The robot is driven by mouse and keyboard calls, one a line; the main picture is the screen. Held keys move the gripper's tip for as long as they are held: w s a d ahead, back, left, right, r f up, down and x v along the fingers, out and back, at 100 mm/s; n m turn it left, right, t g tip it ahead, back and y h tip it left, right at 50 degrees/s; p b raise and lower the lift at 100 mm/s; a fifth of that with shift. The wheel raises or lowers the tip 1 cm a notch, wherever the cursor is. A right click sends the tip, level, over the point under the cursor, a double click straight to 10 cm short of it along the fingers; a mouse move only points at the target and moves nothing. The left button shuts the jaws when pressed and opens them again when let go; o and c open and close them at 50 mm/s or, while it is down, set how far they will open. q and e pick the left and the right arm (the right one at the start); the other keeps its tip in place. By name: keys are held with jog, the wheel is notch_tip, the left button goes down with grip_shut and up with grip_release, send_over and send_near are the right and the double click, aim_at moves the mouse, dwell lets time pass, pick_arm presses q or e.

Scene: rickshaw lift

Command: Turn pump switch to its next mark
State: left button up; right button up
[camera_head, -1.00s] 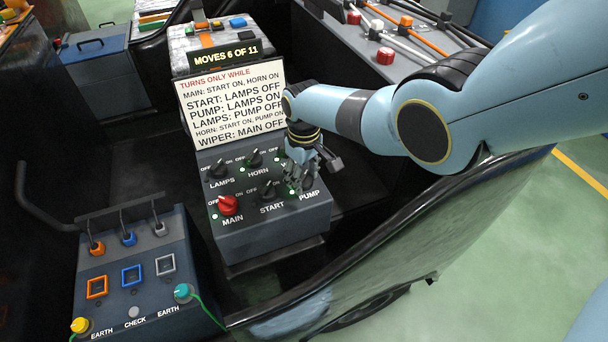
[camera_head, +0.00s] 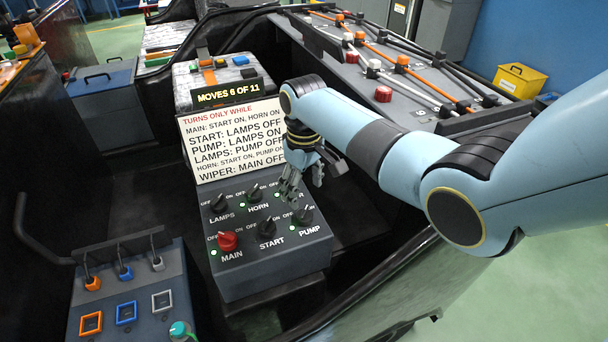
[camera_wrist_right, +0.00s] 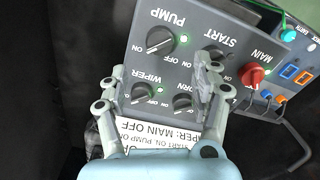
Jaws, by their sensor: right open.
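The pump switch (camera_head: 303,214) is a black knob at the right end of the front row of the grey control box (camera_head: 265,276). In the right wrist view the pump switch (camera_wrist_right: 160,40) shows unobstructed, with a lit green lamp beside it. My right gripper (camera_head: 304,186) is open and empty above the box's right side, behind the pump switch and over the wiper area. In the right wrist view its two fingers (camera_wrist_right: 160,68) are spread apart, with the pump switch beyond their tips. The wiper switch (camera_wrist_right: 142,92) lies between the fingers. My left gripper is out of view.
The lamps (camera_head: 219,203), horn (camera_head: 255,195), start (camera_head: 267,228) and red main (camera_head: 228,240) switches crowd the box. A rule card (camera_head: 232,140) and a display reading "MOVES 6 OF 11" (camera_head: 227,93) stand behind. A socket panel (camera_head: 140,285) is at front left.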

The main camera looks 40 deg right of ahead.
jog(key=shift+r, duration=1.75)
